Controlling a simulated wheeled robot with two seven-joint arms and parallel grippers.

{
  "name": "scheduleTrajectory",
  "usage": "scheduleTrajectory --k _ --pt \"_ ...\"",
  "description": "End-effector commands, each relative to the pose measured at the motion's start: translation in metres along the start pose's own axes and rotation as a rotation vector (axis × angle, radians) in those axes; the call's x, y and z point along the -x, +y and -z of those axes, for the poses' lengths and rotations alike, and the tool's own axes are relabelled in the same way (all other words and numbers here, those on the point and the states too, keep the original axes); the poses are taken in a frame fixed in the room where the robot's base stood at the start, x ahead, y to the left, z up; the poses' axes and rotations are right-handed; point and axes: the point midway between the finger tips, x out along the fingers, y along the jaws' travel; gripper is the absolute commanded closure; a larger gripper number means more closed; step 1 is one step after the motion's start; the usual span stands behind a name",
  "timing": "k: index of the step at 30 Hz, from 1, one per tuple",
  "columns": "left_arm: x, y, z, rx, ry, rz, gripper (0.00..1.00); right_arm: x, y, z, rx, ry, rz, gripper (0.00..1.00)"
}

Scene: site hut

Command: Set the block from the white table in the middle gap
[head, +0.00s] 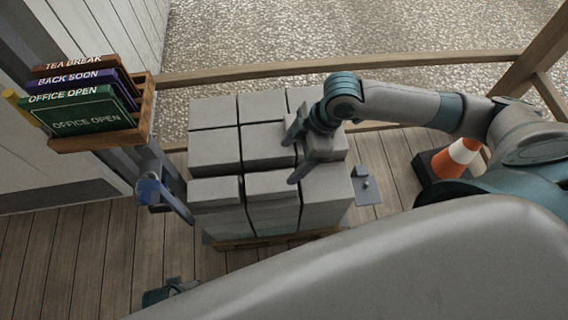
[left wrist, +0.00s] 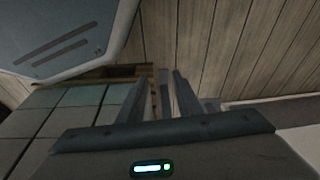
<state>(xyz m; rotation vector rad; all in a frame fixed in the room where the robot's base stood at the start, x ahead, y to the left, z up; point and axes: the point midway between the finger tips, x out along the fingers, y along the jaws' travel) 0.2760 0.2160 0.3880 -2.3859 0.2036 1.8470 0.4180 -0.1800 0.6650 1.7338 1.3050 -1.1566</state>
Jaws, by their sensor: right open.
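Grey blocks (head: 214,150) stand in a tight stack on a wooden pallet (head: 245,242) in the middle of the head view. My right gripper (head: 294,158) is open over the right part of the stack, its fingers close to the block tops. I cannot tell whether they touch. The arm hides part of the back right blocks, and I cannot make out the middle gap. The white table is not clearly in view.
A sign rack (head: 145,110) with several signs stands left of the stack. An orange and white cone (head: 464,151) is at the right under my right arm. A wooden rail (head: 225,76) runs behind. Plank floor (head: 90,255) is free at the front left.

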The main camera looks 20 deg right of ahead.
Motion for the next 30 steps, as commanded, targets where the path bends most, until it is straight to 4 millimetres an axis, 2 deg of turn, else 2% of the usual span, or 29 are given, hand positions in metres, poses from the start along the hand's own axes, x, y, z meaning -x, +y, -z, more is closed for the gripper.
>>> scheduleTrajectory --k 3,9,30 --pt "-0.004 0.000 -0.003 0.000 -0.005 0.000 0.69 0.014 0.001 0.000 -0.001 0.000 -0.001 0.24" --pt "-0.009 0.000 -0.008 0.000 -0.012 -0.001 0.69 0.023 0.000 0.000 0.000 -0.001 0.000 0.24" --pt "-0.007 0.001 -0.009 0.001 -0.014 -0.002 0.69 0.023 0.000 0.000 0.000 0.000 0.000 0.24"
